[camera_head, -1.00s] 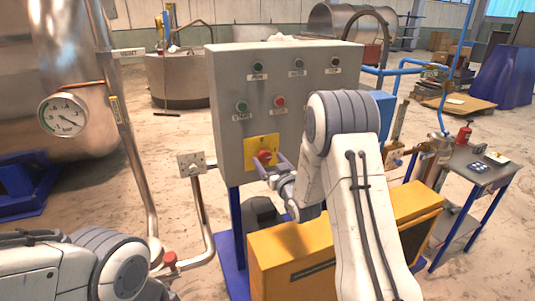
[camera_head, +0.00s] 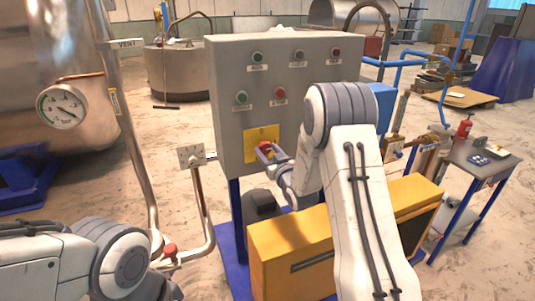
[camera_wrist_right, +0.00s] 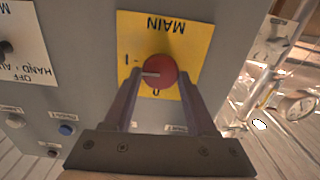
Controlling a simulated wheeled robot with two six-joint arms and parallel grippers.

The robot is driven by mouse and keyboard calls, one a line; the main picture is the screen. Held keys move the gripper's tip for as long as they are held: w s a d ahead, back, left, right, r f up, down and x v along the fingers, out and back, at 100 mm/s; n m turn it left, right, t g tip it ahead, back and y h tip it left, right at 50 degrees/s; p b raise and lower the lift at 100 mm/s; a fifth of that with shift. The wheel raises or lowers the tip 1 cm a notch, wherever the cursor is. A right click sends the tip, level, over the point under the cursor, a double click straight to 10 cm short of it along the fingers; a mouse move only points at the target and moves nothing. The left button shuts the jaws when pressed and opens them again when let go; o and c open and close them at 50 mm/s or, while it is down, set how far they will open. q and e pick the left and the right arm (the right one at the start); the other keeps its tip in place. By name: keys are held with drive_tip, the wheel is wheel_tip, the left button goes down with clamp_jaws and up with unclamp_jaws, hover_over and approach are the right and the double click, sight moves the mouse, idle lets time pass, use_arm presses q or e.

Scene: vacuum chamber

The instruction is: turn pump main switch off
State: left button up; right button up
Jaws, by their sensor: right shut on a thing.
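The pump main switch is a round red knob (camera_wrist_right: 160,71) on a yellow plate (camera_wrist_right: 132,30) marked MAIN, with I and 0 marks. In the right wrist view the knob's white line points left, toward the I mark. In the head view the yellow plate (camera_head: 251,150) is low on the grey control box, and the red knob (camera_head: 264,147) is partly hidden by my gripper. My right gripper (camera_head: 269,152) is shut on the knob, with one finger on each side in the wrist view (camera_wrist_right: 160,82). My left gripper is outside the view; only its arm shows.
The grey control box (camera_head: 230,75) has several buttons above the switch. A yellow unit (camera_head: 285,250) stands under my right arm. Pipes and a valve plate (camera_head: 191,156) are left of the box, with a pressure gauge (camera_head: 62,106). A small table (camera_head: 480,165) stands right.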

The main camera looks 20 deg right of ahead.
drive_tip(key=n+b, duration=0.2)
drive_tip(key=b, duration=0.2)
drive_tip(key=n+b, duration=0.3)
drive_tip(key=b, duration=0.2)
drive_tip(key=n+b, duration=0.3)
drive_tip(key=b, duration=0.2)
drive_tip(key=shift+a+f, duration=0.15)
drive_tip(key=shift+f, duration=0.25)
drive_tip(key=n+b, duration=0.7)
drive_tip(key=b, duration=0.5)
drive_tip(key=shift+n, duration=0.4)
drive_tip(key=shift+r+n+b, duration=0.15)
drive_tip(key=shift+n+b, duration=0.75)
drive_tip(key=shift+b, duration=0.2)
drive_tip(key=o, duration=1.4)
drive_tip(key=shift+a, duration=0.1)
drive_tip(key=shift+c, duration=0.2)
drive_tip(key=shift+s, duration=0.1)
drive_tip(key=s+b, duration=0.1)
drive_tip(key=s, duration=0.9)
drive_tip(key=shift+s+d, duration=0.15)
drive_tip(key=shift+d, duration=0.05)
